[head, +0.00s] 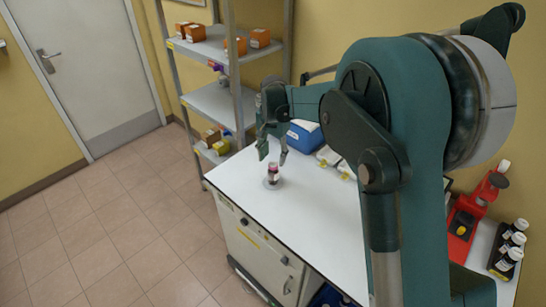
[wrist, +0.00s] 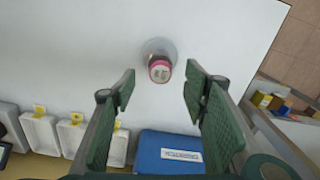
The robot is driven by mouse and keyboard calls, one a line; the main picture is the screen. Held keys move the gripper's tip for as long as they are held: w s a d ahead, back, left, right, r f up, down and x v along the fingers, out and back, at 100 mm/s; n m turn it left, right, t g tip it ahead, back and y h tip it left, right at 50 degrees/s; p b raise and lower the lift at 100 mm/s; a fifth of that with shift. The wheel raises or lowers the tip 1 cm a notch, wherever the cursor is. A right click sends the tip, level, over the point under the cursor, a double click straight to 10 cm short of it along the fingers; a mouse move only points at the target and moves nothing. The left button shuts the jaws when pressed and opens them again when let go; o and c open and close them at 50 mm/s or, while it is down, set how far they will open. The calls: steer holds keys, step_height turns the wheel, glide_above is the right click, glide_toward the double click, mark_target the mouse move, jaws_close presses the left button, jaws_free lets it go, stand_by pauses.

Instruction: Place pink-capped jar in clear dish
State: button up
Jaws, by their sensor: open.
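The pink-capped jar (head: 273,172) stands upright at the left end of the white table. In the wrist view the jar (wrist: 160,69) shows its pink-rimmed cap from above. The clear dish (head: 268,184) is a round, see-through disc under the jar. In the wrist view the dish (wrist: 157,48) shows around the jar's far side, and the jar appears to stand in it. My gripper (head: 273,155) is open and empty, just above the jar. In the wrist view its green fingers (wrist: 160,78) are spread on either side of the jar, apart from it.
A blue box (wrist: 168,152) and several white cases (wrist: 75,135) line the back of the table. A shelf rack (head: 210,100) with orange boxes stands behind the table's left end. A red device (head: 467,215) and dark bottles (head: 508,247) are at the right. The table's middle is clear.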

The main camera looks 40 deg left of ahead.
stand_by(0.6)
steer(key=w+d+r+t+y, duration=0.1)
steer(key=w+d+r, duration=0.4)
steer(key=d, duration=0.5)
steer(key=w+d+r, duration=0.3)
steer(key=d+r, duration=0.5)
steer(key=d, duration=0.2)
steer(key=d+r+m+t, duration=0.1)
steer(key=d+r, duration=0.3)
steer(key=d, duration=0.7)
steer(key=d+r+t, duration=0.1)
steer(key=d+r, duration=0.3)
steer(key=d, duration=0.8)
steer(key=s+d+r+t, duration=0.1)
steer(key=s+d, duration=0.3)
steer(key=d, duration=0.6)
steer(key=s+d+r+t, duration=0.15)
steer(key=s+d, duration=0.35)
steer(key=d, duration=0.5)
steer(key=s+d+f+t, duration=0.1)
steer(key=s+d+f, duration=0.1)
steer(key=s+d, duration=0.4)
steer(key=s+d+f+m+h, duration=0.1)
steer(key=s+d+f, duration=0.2)
steer(key=s+d, duration=0.4)
steer(key=shift+d+f+t, duration=0.2)
steer(key=shift+d+t, duration=0.15)
steer(key=shift+d, duration=1.05)
